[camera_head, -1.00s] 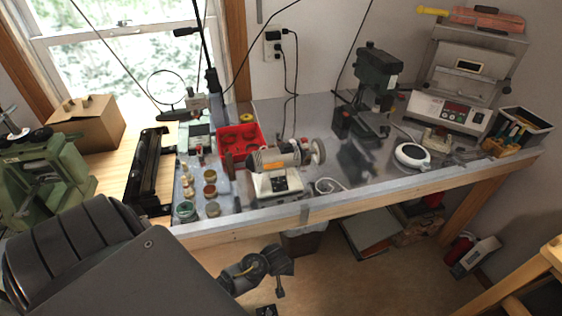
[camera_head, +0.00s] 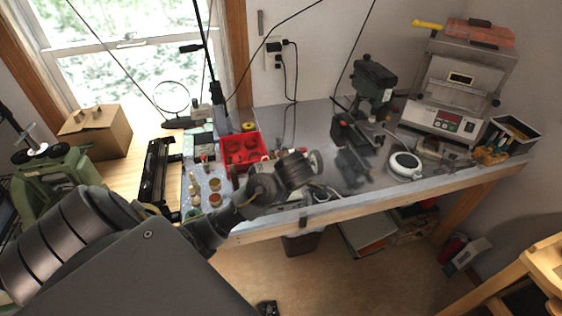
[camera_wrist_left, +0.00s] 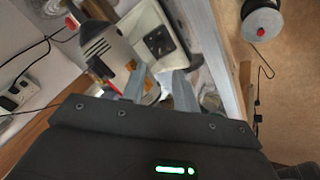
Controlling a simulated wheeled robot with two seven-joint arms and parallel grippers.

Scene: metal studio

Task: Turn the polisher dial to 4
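The polisher stands near the bench's front edge. In the head view my left arm hides most of it, and its wheel end (camera_head: 317,161) shows past my wrist. In the left wrist view its rounded grey motor body (camera_wrist_left: 108,48) and pale base with a dark control panel (camera_wrist_left: 158,42) are visible. A small dial seems to sit on that panel, but its setting is too small to read. My left gripper (camera_wrist_left: 160,72) is open, its two grey fingers apart and empty, pointing at the base just short of the panel. My right gripper is out of view.
A red tray (camera_head: 241,147) lies behind the polisher, with small jars (camera_head: 214,199) to its left. The bench's wooden front edge (camera_head: 350,208) runs below my wrist.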

